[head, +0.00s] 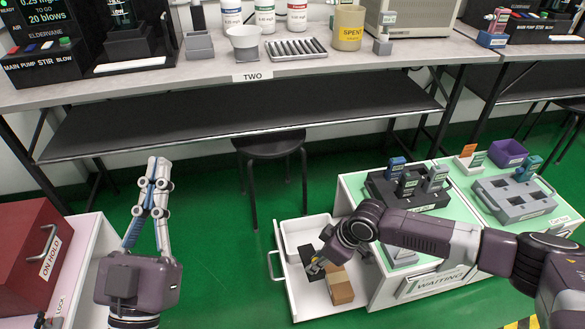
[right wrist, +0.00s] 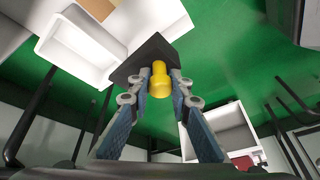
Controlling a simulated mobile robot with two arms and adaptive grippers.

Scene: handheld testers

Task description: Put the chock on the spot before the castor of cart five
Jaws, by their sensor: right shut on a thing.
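The chock (right wrist: 148,58) is a dark block with a yellow knob on it. In the right wrist view the knob sits between the fingers of my right gripper (right wrist: 160,85), which is shut on it. In the head view my right gripper (head: 318,262) is at the open drawer (head: 297,300) of the white cart marked WAITING (head: 437,284); the dark chock (head: 312,273) shows only partly there. My left gripper (head: 157,170) is empty, its fingertips together, above the floor at left. I cannot make out a cart five label, its castor or the spot.
A brown box (head: 341,292) and a white tray (head: 300,233) are in the drawer. A black stool (head: 270,145) stands under bench TWO (head: 180,88). A red ON HOLD box (head: 25,250) is at left. Green floor (head: 215,240) is free between. Yellow-black tape shows bottom right.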

